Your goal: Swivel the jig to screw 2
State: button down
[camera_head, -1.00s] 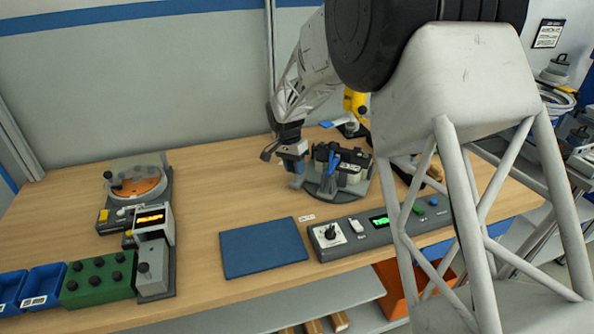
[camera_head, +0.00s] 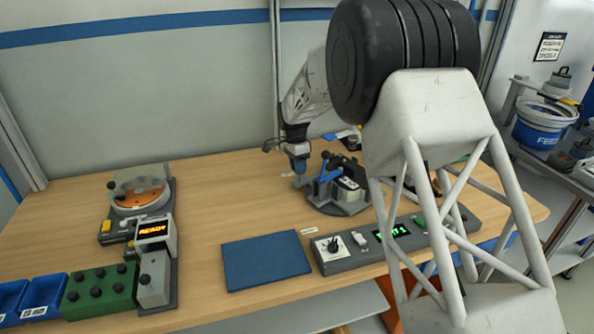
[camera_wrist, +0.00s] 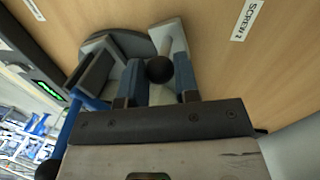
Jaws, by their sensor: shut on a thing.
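The jig (camera_head: 345,208) is a grey round turntable with a dark and pale block and a blue lever on it. It stands on the bench right of centre in the head view, and part of it shows in the wrist view (camera_wrist: 125,42). My gripper (camera_head: 299,170) is low at the jig's left side. In the wrist view, its blue fingertips (camera_wrist: 161,78) are closed around a dark round knob (camera_wrist: 159,69) on the jig's pale arm (camera_wrist: 172,35). The knob is hidden in the head view.
A control panel (camera_head: 372,257) with a lit green display lies in front of the jig. A blue mat (camera_head: 265,262) lies left of it. A screw feeder (camera_head: 140,197) and bins stand at far left.

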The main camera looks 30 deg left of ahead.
jog(key=shift+w+a+m, duration=0.15)
jog(key=shift+w+m, duration=1.35)
jog(key=shift+w, duration=0.3)
jog(key=shift+w+m+y, duration=0.3)
jog(key=shift+w+m, duration=0.3)
jog(key=shift+w, duration=0.1)
jog(key=shift+w+r, duration=0.1)
jog(key=c, duration=0.9)
grip_release()
jog(key=shift+o, duration=0.2)
notch_tip(320, 180, up, 8)
jog(key=w, duration=0.1)
jog(key=shift+a+f, duration=0.2)
jog(key=shift+a, duration=0.1)
jog(key=shift+w, duration=0.1)
